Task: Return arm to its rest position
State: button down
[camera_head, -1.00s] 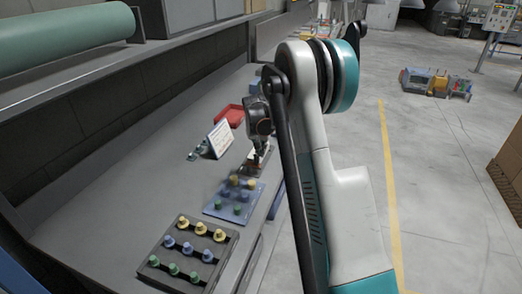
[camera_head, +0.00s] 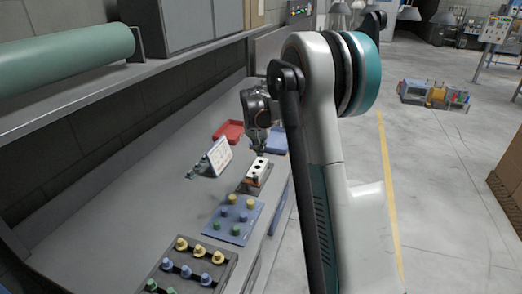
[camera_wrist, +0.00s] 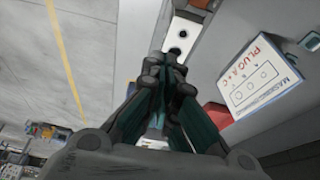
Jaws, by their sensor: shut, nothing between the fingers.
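My gripper (camera_head: 262,150) points down above the far part of the grey workbench (camera_head: 120,215), and its fingers are together and empty. It also shows in the wrist view (camera_wrist: 166,66), with the fingertips close together. A white block with dark round holes (camera_head: 258,168) sits on the bench just below and in front of the gripper in the head view. The block also shows ahead of the fingertips in the wrist view (camera_wrist: 184,28). My arm's raised elbow hides part of the bench's right side.
A white sign (camera_head: 219,155) stands beside the block, with a red tray (camera_head: 228,131) behind it. A blue plate (camera_head: 213,228) and a dark tray (camera_head: 228,271), both with coloured pegs, lie nearer. A shelf with a green roll (camera_head: 65,55) overhangs the left. Open floor (camera_head: 440,170) lies right.

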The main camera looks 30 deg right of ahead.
jog(key=shift+a, duration=0.1)
dwell(0.3)
jog(key=s+a+r+n+t+y+b, duration=0.1)
jog(key=s+a+r+n, duration=0.2)
jog(key=s+a+r, duration=0.5)
jog(key=s+a+r+n+t, duration=0.2)
jog(key=s+a+r, duration=0.3)
jog(key=s+a, duration=0.4)
jog(key=s+a+f+n, duration=0.1)
jog(key=s+a, duration=0.2)
jog(key=s, duration=0.3)
jog(key=s+a+f+n+t+y, duration=0.1)
jog(key=s+a+f+n, duration=0.1)
jog(key=s+a, duration=0.2)
jog(key=s+a+f+n+b, duration=0.1)
jog(key=s+a, duration=0.2)
jog(key=s, duration=0.6)
jog(key=shift+s+a+f+n+t+y, duration=0.2)
jog(key=shift+s+f+n+t+y, duration=0.1)
jog(key=shift+f+y, duration=0.1)
